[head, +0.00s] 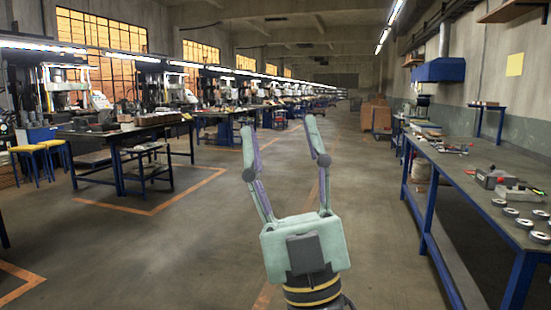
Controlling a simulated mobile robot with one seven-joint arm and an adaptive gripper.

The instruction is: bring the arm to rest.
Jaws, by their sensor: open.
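My gripper (284,135) is in the lower middle of the head view, pointing up in the picture. Its two pale green fingers stand wide apart with nothing between them. It is over the open floor of the aisle, apart from the benches on both sides, and touches nothing that I can see. Below the gripper's body, only a short dark section of my arm with yellow bands shows; the rest is out of the picture.
A long blue-legged workbench (439,175) runs along the right, with several discs (510,212) and tools on it. Dark benches (105,133) with machines line the left, with yellow-topped stools (25,149) beside them. Brown boxes (376,115) stand farther back. The aisle floor (200,240) is clear.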

